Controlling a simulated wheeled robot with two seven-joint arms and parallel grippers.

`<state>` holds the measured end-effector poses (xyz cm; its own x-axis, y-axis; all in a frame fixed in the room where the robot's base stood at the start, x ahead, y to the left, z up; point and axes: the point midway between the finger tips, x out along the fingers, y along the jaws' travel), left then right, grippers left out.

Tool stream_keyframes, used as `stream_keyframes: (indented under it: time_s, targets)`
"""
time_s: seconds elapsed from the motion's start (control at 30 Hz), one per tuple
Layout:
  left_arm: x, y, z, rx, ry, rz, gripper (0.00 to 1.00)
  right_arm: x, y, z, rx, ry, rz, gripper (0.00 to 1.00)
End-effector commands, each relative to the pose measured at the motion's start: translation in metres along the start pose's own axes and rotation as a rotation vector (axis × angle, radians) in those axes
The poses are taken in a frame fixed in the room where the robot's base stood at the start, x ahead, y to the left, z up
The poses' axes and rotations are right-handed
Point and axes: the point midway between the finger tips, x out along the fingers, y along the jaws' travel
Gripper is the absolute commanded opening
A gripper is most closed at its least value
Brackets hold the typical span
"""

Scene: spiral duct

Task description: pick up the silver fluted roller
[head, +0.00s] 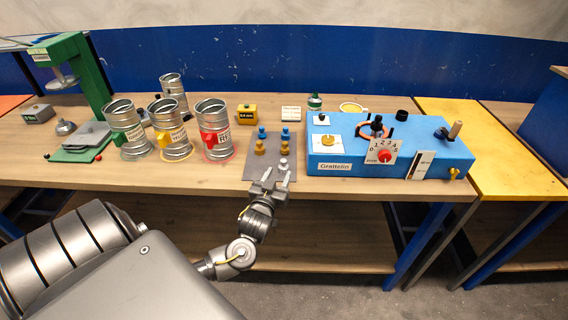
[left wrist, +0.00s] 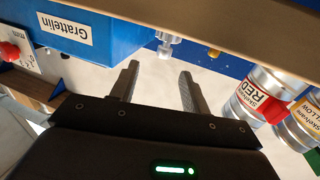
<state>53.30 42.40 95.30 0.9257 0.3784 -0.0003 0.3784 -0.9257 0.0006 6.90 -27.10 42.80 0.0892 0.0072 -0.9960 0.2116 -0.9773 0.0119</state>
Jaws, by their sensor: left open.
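The silver fluted roller (head: 283,164) stands at the front of the dark grey mat (head: 258,172). In the left wrist view a small silver piece (left wrist: 165,44), which looks like the roller, shows just beyond the fingertips. My left gripper (head: 276,177) is at the table's front edge, just in front of the roller, with its fingers pointing toward the mat. In the left wrist view its fingers (left wrist: 160,72) are apart with nothing between them. My right gripper is not in view.
Blue rollers (head: 262,132) and yellow ones (head: 260,148) stand behind the silver one on the mat. The blue Grattelin machine (head: 335,168) is close on the right. Silver duct cans (head: 213,130) stand on the left, the red-labelled one nearest. A green press (head: 85,75) is further left.

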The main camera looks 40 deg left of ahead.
Motion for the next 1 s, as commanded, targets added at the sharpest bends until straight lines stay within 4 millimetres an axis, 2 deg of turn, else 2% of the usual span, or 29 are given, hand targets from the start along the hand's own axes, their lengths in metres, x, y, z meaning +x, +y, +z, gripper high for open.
stream_keyframes:
  time_s: [0.23,0.43,0.6,0.87,1.0]
  targets:
    - [0.008,-0.001,-0.001,0.001,-0.001,0.0,0.47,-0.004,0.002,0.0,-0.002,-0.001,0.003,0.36]
    - [0.036,-0.006,-0.004,0.005,0.001,0.0,0.47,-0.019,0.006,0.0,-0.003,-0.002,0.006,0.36]
    - [0.054,-0.005,0.0,0.001,-0.001,0.0,0.47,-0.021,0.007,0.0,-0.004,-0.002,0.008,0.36]
    - [0.056,-0.006,0.001,0.0,-0.002,0.0,0.47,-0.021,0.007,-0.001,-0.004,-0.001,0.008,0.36]
    - [0.056,-0.006,0.001,0.0,-0.002,0.0,0.3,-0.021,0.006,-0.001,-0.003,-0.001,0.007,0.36]
